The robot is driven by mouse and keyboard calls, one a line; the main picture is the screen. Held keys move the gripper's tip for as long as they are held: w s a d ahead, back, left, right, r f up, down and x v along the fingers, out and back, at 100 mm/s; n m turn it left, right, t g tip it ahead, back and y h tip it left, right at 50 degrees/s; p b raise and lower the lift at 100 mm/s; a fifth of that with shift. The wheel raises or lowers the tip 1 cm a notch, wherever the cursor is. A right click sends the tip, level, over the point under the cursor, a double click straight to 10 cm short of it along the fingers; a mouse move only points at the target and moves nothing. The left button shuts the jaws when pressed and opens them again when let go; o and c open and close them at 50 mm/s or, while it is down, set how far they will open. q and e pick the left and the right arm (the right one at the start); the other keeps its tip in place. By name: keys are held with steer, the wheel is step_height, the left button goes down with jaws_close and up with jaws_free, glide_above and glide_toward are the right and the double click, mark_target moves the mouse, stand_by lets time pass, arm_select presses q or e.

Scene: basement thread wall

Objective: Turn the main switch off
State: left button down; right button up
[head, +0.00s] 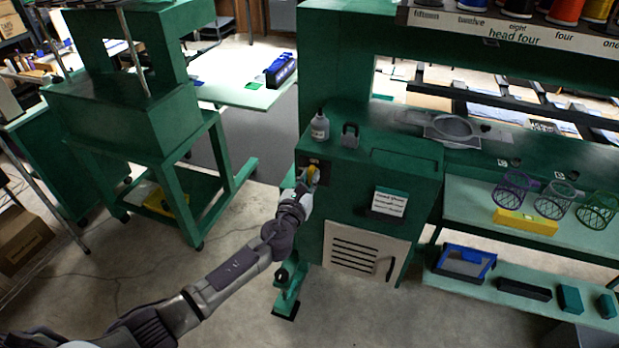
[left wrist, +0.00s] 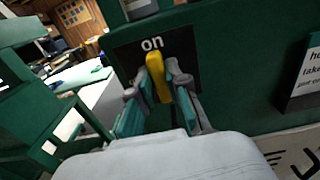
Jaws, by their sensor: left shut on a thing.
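The main switch is a yellow lever (left wrist: 157,77) on a black plate (left wrist: 126,58) marked "on", on the green machine's side. The lever stands nearly upright and leans slightly, below the word "on". My left gripper (left wrist: 158,88) is shut on the yellow lever, with one finger on each side of it. In the head view my left gripper (head: 307,188) reaches the upper left corner of the green cabinet (head: 344,226), and the yellow lever (head: 311,175) shows a little there. The lower part of the lever is hidden by my gripper. My right gripper is not in view.
A bottle (head: 320,126) and a small grey item (head: 350,135) stand on the cabinet top. A white label (head: 390,202) and a vented panel (head: 365,249) are on its front. A second green machine (head: 125,110) stands left. The floor between them is open.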

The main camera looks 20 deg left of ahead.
arm_select(q)
steer(key=shift+n, duration=0.5)
steer(key=shift+a+n+b, duration=0.15)
steer(key=shift+n+b, duration=0.6)
steer(key=shift+n, duration=0.35)
steer(key=shift+a+f+n+b, duration=0.1)
steer(key=shift+n+b, duration=0.5)
steer(key=shift+n, duration=1.85)
steer(key=shift+a+f+n+b, duration=0.1)
steer(key=shift+n+b, duration=0.5)
steer(key=shift+n, duration=1.8)
steer(key=shift+a+f+n+b, duration=0.1)
steer(key=shift+n+b, duration=0.5)
steer(key=shift+n, duration=1.85)
